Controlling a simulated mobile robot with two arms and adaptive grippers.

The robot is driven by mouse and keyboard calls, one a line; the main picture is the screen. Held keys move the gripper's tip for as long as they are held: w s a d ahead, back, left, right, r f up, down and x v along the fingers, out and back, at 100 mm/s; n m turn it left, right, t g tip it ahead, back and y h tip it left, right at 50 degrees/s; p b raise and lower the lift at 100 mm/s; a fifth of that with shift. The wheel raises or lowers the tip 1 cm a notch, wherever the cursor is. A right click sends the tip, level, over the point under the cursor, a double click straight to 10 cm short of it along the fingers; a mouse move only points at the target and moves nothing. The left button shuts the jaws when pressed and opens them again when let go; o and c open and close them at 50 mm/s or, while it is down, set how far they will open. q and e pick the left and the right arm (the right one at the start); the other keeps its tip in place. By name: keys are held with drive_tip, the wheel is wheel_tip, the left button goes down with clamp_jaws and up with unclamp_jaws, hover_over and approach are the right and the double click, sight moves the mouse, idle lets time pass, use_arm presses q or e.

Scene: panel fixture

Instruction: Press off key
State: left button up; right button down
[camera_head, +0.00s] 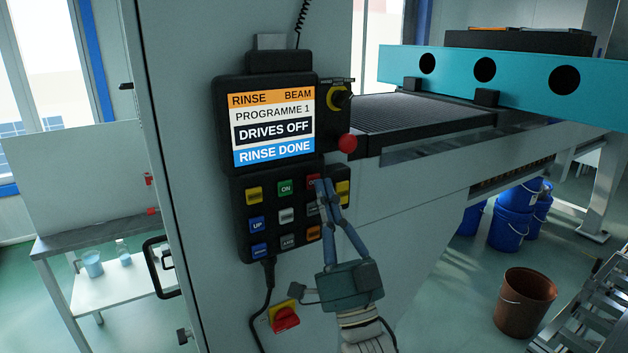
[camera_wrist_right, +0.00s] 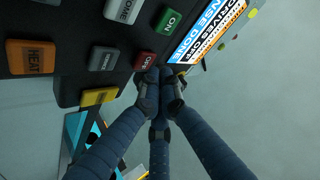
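The control panel (camera_head: 236,215) hangs on the pale cabinet, with several coloured keys below its screen (camera_head: 272,127). The red OFF key (camera_head: 312,180) is in the top row, right of the green ON key (camera_head: 285,188); my fingers partly cover it in the head view. The OFF key (camera_wrist_right: 146,60) also shows in the right wrist view. My right gripper (camera_head: 326,187) has its fingers drawn together, empty, with the tips at the OFF key's edge. In the wrist view the tips (camera_wrist_right: 164,74) are right beside that key; contact cannot be told. My left gripper is out of view.
A red mushroom button (camera_head: 347,143) and a yellow rotary switch (camera_head: 338,97) sit right of the screen. A red-and-yellow switch (camera_head: 285,317) and a hanging cable (camera_head: 265,300) are below the panel. A teal beam (camera_head: 520,80) spans the machine at right.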

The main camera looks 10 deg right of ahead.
drive_tip(key=shift+s, duration=0.1)
drive_tip(key=s, duration=0.1)
drive_tip(key=s+d, duration=0.1)
drive_tip(key=s, duration=0.1)
drive_tip(key=s+p, duration=0.1)
drive_tip(key=shift+s+d, duration=0.35)
drive_tip(key=shift+d, duration=0.05)
idle(0.6)
